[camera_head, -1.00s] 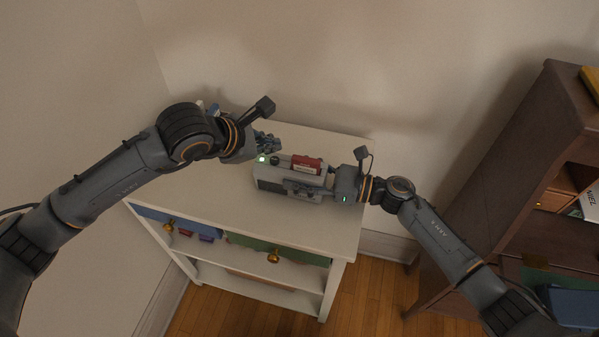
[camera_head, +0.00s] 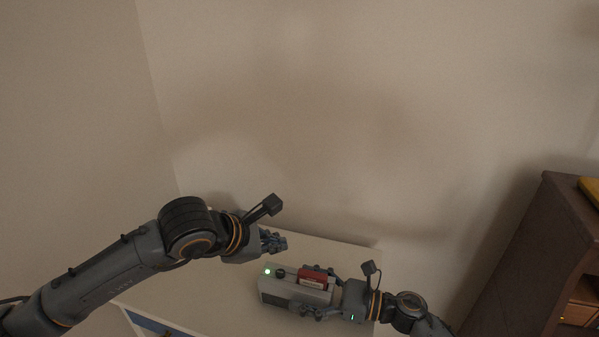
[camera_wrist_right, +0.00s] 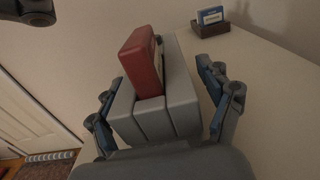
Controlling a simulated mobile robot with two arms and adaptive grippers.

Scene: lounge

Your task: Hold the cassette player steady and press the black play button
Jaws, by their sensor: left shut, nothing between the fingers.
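The grey cassette player (camera_head: 285,290) lies on the white cabinet top, with a red cassette (camera_head: 313,277) standing up out of its top. A small green light (camera_head: 267,271) glows near its left end, beside a black button (camera_head: 280,272). My left gripper (camera_head: 279,243) is shut and empty, above and behind that end, apart from the button. My right gripper (camera_head: 322,294) has its fingers on both sides of the player's right end.
In the right wrist view, a blue cassette (camera_wrist_right: 210,15) stands in a brown holder (camera_wrist_right: 212,29) on the cabinet top. The white cabinet (camera_head: 220,305) stands against the wall. A dark wooden shelf (camera_head: 545,260) stands at the right.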

